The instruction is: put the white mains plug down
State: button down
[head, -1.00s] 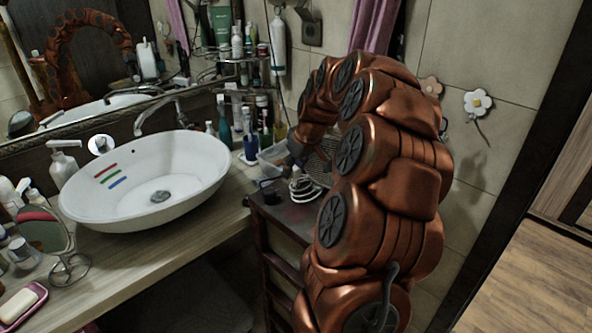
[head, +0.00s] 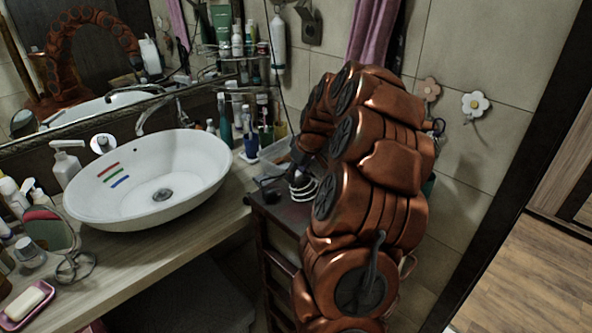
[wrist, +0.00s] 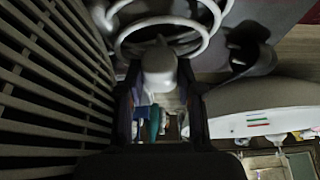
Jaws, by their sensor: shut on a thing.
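The white mains plug (wrist: 158,68) shows in the wrist view between the two dark fingers of my gripper (wrist: 160,105), which is shut on it. Its white coiled cable (wrist: 185,22) loops just beyond it. In the head view my gripper (head: 300,166) points down over a small dark stand (head: 285,214) beside the washbasin counter. The white coil (head: 303,190) shows just below the gripper, at the stand's top. The plug itself is mostly hidden there by my gripper and arm. I cannot tell whether the plug touches the stand.
A dark object (head: 268,190) lies on the stand left of the coil; it also shows in the wrist view (wrist: 247,52). A slatted grey surface (wrist: 45,90) is close on the wrist view's left. The white basin (head: 150,180) and several bottles are nearby.

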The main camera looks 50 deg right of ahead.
jog(key=shift+f+b, duration=0.65)
jog(key=shift+b, duration=0.1)
jog(key=c, duration=0.8)
grip_release()
jog(key=shift+o, duration=0.2)
jog(key=shift+r, duration=0.15)
